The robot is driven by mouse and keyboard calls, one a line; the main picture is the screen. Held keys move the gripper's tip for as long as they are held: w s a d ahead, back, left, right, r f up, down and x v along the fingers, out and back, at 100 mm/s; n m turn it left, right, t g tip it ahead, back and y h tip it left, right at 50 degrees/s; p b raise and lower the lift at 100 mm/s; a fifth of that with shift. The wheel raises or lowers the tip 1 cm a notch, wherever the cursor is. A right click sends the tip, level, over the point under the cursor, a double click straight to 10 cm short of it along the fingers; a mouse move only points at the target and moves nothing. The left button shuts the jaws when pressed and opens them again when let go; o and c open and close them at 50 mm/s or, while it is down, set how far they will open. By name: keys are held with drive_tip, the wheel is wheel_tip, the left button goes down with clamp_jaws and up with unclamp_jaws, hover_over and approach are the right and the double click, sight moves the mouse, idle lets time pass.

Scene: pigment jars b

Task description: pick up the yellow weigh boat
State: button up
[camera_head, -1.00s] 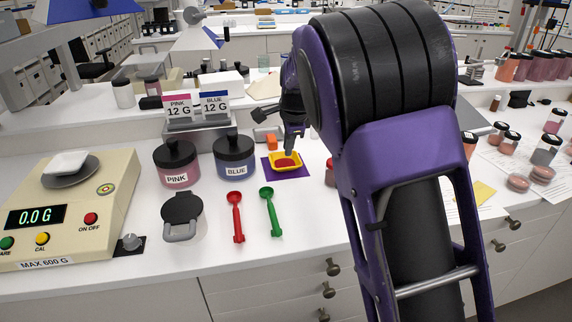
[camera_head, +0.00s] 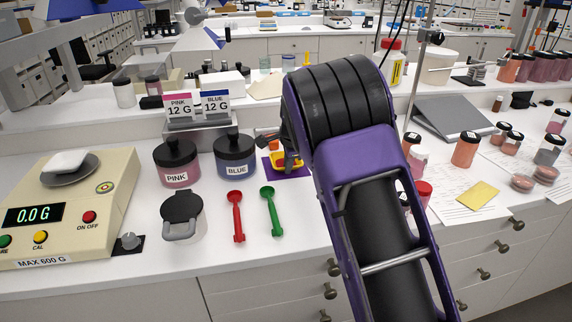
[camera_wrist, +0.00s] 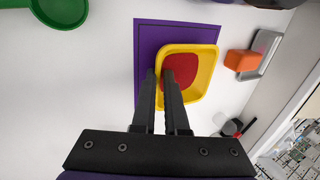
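The yellow weigh boat (camera_wrist: 207,63) holds red powder and sits over a purple mat (camera_wrist: 147,40) in the wrist view. In the head view the boat (camera_head: 291,166) is partly covered by my gripper and arm. My gripper (camera_wrist: 159,74) reaches down at the boat's left wall in the wrist view. One finger is outside the wall and the other is inside over the powder. A narrow gap shows between the fingers, so it appears slightly open around the rim. Contact with the wall cannot be told.
The blue jar (camera_head: 234,155) and pink jar (camera_head: 176,163) stand left of the boat. Green (camera_head: 273,211) and red (camera_head: 236,216) scoops lie in front. An orange block (camera_wrist: 242,60) and metal tray (camera_wrist: 264,52) lie beside the boat. A scale (camera_head: 70,215) is far left.

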drive_tip(key=shift+c, duration=0.3)
clamp_jaws()
idle(1.1)
wheel_tip(320, 180, up, 10)
drive_tip(key=p, duration=0.1)
drive_tip(key=shift+p, duration=0.3)
drive_tip(key=shift+s, duration=0.1)
idle(1.3)
